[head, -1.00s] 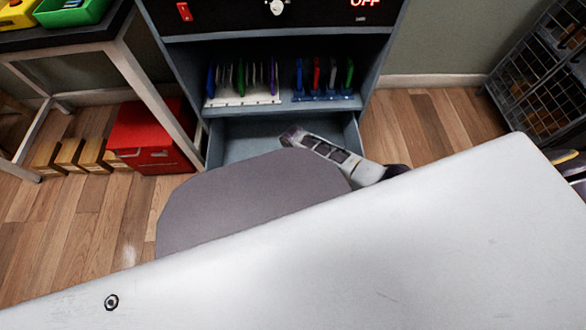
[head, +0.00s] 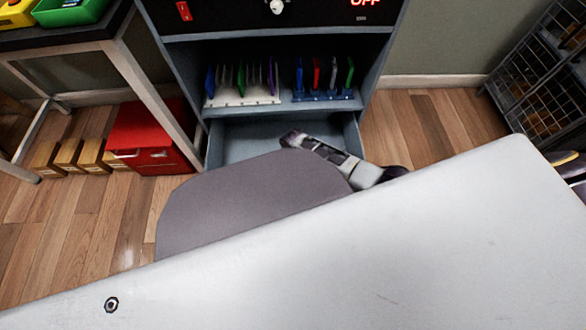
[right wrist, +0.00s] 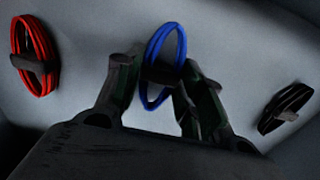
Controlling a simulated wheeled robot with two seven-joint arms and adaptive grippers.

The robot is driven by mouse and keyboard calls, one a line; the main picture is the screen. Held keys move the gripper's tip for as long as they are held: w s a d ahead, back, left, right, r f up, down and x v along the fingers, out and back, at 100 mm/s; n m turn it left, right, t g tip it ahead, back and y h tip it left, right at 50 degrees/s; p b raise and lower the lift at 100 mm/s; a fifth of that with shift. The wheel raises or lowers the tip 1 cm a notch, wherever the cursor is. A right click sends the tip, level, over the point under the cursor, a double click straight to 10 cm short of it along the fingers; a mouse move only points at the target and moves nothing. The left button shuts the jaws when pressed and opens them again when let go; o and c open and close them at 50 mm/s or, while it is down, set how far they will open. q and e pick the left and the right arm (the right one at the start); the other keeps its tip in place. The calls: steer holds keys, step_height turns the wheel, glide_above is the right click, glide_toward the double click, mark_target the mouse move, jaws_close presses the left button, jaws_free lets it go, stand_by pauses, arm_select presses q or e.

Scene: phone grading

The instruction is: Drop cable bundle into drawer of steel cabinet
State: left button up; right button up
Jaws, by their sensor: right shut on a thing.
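The steel cabinet (head: 186,80) stands ahead in the head view, and its bottom drawer (head: 240,145) is pulled open. In the right wrist view, my right gripper (right wrist: 158,72) is shut on a blue cable bundle (right wrist: 152,48), a coiled loop with a dark tie. A red cable bundle (right wrist: 42,50) is at the left and a black cable bundle (right wrist: 285,107) at the right, against a grey surface. I cannot tell whether the blue bundle touches that surface. My left gripper is not in view.
Racks with several coloured upright pieces (head: 322,75) sit on the shelf above the drawer. A red box (head: 150,160) and several small wooden boxes (head: 68,155) stand on the floor at left. A wire cage (head: 545,85) stands at right. A rounded grey surface hides the drawer's near part.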

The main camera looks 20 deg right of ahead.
mark_target(293, 170)
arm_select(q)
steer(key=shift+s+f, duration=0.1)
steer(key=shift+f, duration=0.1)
arm_select(e)
steer(key=shift+f, duration=0.1)
steer(key=o, duration=1)
steer(key=shift+c, duration=0.2)
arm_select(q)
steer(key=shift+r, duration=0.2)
arm_select(e)
steer(key=shift+r+p, duration=1.25)
steer(key=shift+r, duration=1.05)
steer(key=shift+r+p, duration=0.85)
steer(key=shift+r, duration=0.6)
arm_select(q)
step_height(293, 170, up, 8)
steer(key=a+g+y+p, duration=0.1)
steer(key=p, duration=0.2)
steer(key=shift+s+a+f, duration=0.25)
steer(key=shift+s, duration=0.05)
arm_select(e)
steer(key=shift+r, duration=2.9)
